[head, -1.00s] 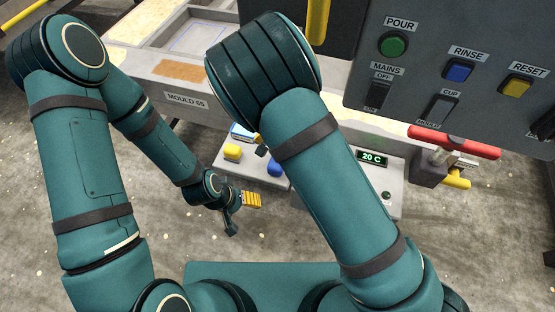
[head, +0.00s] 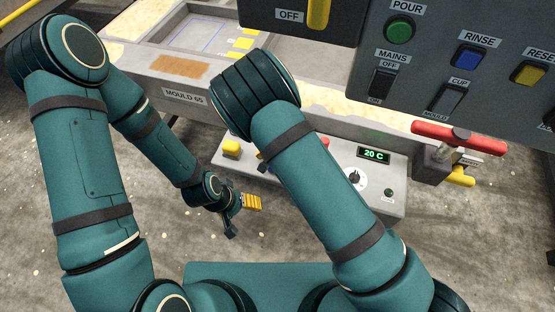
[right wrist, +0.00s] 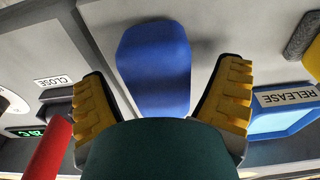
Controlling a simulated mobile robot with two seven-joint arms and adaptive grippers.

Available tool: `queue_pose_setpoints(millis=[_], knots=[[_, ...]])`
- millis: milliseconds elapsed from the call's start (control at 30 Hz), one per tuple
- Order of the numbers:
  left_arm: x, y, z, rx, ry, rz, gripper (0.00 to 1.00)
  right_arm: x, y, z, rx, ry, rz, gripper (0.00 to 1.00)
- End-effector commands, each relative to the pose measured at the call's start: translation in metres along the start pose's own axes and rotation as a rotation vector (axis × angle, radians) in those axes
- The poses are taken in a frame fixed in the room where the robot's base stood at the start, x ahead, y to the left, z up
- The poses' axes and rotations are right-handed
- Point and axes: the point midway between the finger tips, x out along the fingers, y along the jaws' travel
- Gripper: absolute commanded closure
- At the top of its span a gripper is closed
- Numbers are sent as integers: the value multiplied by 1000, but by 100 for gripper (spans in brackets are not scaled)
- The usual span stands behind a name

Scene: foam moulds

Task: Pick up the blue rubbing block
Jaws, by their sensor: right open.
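The blue rubbing block (right wrist: 155,65) is a rounded blue piece in the right wrist view, on a grey surface. My right gripper (right wrist: 163,88) is open, with one yellow-padded finger on each side of the block's near end. In the head view my right forearm hides most of the right gripper and the block. My left gripper (head: 240,213) hangs low over the floor, open and empty, with a ribbed yellow pad showing.
A grey control box (head: 395,185) carries a 20 C display and a dial. A switch panel (head: 450,75) overhangs at upper right, near a red handle (head: 460,138). A red part (right wrist: 48,150) lies left in the wrist view.

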Motion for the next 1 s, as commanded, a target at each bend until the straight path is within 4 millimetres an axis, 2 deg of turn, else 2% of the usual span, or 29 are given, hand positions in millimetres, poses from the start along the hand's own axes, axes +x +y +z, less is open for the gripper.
queue_pose_setpoints(millis=[933,967,1000], knots=[[2,-1,0,0,0,0,34,4,0,1,0,0,-1,11],[2,-1,0,0,0,0,34,4,0,1,0,0,-1,15],[2,-1,0,0,0,0,34,4,0,1,0,0,-1,29]])
